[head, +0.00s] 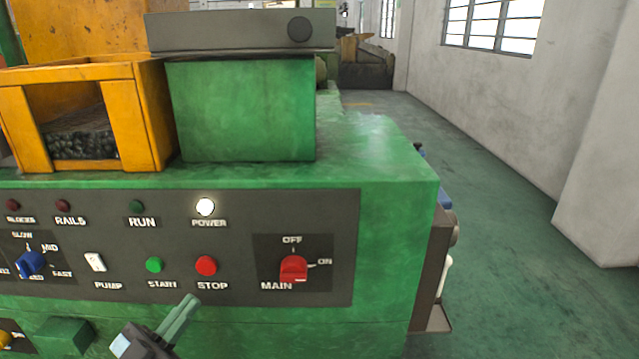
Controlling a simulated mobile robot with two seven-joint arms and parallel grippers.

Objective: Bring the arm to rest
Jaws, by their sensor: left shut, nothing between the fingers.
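My left gripper (188,309) comes in from the bottom edge of the head view. Its fingers are together with nothing between them. They point up and to the right, in front of the lower part of the dark control panel (330,212). The fingertips show just below the STOP label and the red stop button (206,265). I cannot tell whether they touch the machine. The green start button (155,264) is up and to the left of them. The red main switch (293,268) is to their right. My right gripper is out of view.
The white power lamp (205,206) is lit. The blue selector knob (30,263) and pump switch (95,262) are at the left. A yellow bin (125,120) holding dark parts stands on the green machine (375,150). Open floor (500,220) lies to the right, before a wall.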

